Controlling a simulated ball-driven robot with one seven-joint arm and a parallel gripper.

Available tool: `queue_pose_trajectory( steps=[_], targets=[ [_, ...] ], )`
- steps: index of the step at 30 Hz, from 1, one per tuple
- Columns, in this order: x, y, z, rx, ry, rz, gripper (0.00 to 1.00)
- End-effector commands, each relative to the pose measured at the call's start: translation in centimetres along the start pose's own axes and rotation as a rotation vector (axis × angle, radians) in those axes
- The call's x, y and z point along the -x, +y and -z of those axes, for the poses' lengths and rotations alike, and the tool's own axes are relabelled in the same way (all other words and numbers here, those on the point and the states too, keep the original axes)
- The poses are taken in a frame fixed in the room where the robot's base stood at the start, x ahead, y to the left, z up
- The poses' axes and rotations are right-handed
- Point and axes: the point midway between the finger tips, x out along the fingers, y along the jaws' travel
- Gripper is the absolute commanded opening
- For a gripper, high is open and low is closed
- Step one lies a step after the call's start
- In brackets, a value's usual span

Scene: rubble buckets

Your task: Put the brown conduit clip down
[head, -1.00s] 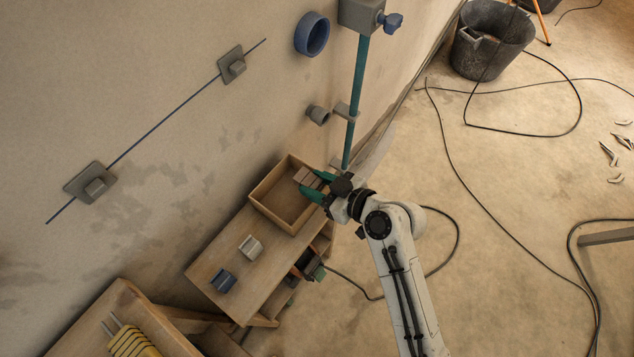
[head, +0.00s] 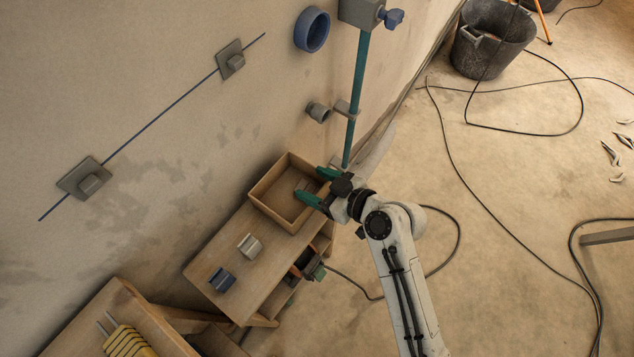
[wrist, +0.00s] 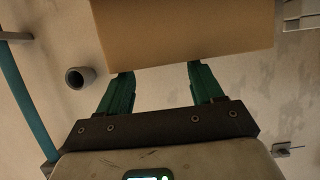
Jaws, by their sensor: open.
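A small brownish-grey piece, apparently the brown conduit clip (head: 303,186), lies inside the open wooden box (head: 267,203) on the bench in the head view. It is partly hidden by the box wall and my fingers. My gripper (head: 309,184) is at the box's right side, its two green fingers spread apart at the rim, one on each side of the clip. In the wrist view my gripper (wrist: 160,80) is open with nothing seen between the fingers. A plain tan box wall (wrist: 185,30) fills the top there and the clip is not visible.
A light grey clip (head: 250,246) and a blue clip (head: 222,280) stand on the bench (head: 240,270) left of the box. A teal pipe (head: 355,100) runs down the wall behind my gripper. Cables and a black bucket (head: 490,45) are on the floor to the right.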

Motion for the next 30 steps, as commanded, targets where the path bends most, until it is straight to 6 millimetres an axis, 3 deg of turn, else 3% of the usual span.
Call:
queue_pose_trajectory(
  steps=[7,21,30],
  targets=[
    [0.7,0.0,1.7,0.000,0.000,0.000,0.66],
    [10.3,0.0,1.0,-0.001,0.000,-0.002,0.66],
    [12.4,0.0,1.1,-0.001,0.000,0.001,0.66]
  ],
)
